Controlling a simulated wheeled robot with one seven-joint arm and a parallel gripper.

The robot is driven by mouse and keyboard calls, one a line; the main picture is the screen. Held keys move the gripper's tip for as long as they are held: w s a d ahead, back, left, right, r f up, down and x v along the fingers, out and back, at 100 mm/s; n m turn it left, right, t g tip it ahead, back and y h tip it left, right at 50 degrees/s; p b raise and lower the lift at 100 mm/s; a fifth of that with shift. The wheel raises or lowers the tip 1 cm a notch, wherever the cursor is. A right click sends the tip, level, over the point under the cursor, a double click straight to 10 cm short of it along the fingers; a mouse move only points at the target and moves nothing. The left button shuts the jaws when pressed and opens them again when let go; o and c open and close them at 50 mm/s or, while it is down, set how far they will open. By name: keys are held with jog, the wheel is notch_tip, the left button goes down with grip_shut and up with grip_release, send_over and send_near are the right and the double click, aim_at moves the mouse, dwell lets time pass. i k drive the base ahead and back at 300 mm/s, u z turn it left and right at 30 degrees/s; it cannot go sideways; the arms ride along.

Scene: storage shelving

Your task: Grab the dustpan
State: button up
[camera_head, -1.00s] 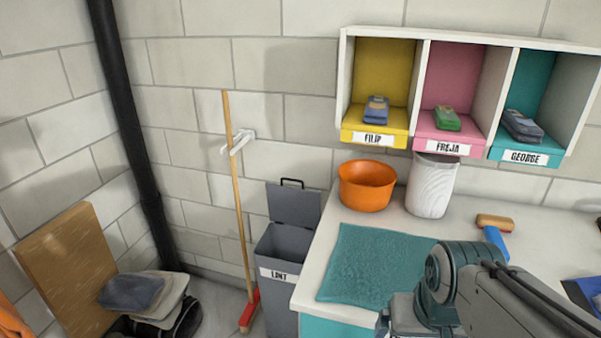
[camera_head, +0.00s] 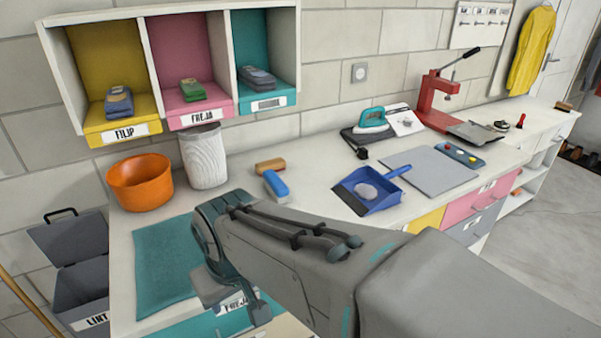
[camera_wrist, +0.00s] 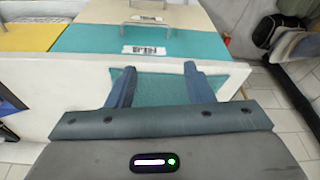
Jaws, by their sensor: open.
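The blue dustpan (camera_head: 368,190) lies on the white counter in the head view, with a grey lump in its pan and its handle pointing back right. My gripper (camera_head: 235,300) is at the front edge of the counter, left of the dustpan and well apart from it. In the wrist view my gripper (camera_wrist: 158,85) shows two separated blue-grey fingers with nothing between them. The teal mat lies beyond the fingers. A dark blue shape at the left edge of the wrist view is too cut off to name.
A brush (camera_head: 275,184) with a blue part, an orange bowl (camera_head: 140,182) and a white bin (camera_head: 204,156) stand on the counter left of the dustpan. A grey board (camera_head: 428,170) lies right of it. A teal iron (camera_head: 372,122) sits behind. Cubbies (camera_head: 262,103) hang above the left side.

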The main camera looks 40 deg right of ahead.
aim_at(366, 190)
jog(key=z, duration=1.75)
jog(key=k, duration=0.35)
jog(key=z, duration=1.25)
jog(key=i, duration=0.65)
jog(key=u, duration=0.6)
jog(key=i, duration=0.8)
jog(key=u, duration=0.9)
